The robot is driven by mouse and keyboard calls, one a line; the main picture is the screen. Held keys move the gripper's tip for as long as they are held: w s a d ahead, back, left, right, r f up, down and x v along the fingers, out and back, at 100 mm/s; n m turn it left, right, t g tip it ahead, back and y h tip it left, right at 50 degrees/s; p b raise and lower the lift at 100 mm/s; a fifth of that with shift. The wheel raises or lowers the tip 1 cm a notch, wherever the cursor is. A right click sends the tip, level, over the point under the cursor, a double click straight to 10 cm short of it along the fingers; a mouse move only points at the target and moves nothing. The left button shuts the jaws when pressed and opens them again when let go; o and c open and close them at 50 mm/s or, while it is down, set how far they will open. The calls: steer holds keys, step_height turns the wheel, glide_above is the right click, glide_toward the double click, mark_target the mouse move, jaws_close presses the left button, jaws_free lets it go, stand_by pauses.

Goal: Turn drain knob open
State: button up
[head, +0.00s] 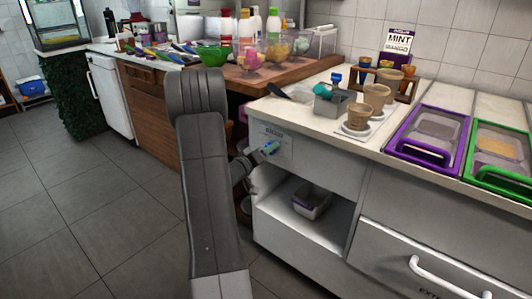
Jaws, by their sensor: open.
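A small blue-green drain knob (270,147) shows on the white cabinet's upper front panel, just below a printed label. My gripper (256,155) is just left of the knob, partly hidden behind my own grey arm. It looks open, and I see nothing held in it. It is close to the knob, but I cannot tell whether they touch. The knob's exact angle is too small to read.
The white cabinet (372,190) has an open shelf with a grey bin (310,203) and a drawer handle (440,276). Cups (360,118), a grey container (333,103), a purple-framed tub (430,141) and a green-framed tub (502,160) stand on top. Floor at left is clear.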

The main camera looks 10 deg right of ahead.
steer(key=c, duration=1)
steer(key=shift+o, duration=0.2)
steer(key=shift+f+m+b, duration=0.1)
steer(key=shift+m+b, duration=4.4)
steer(key=shift+m, duration=4.5)
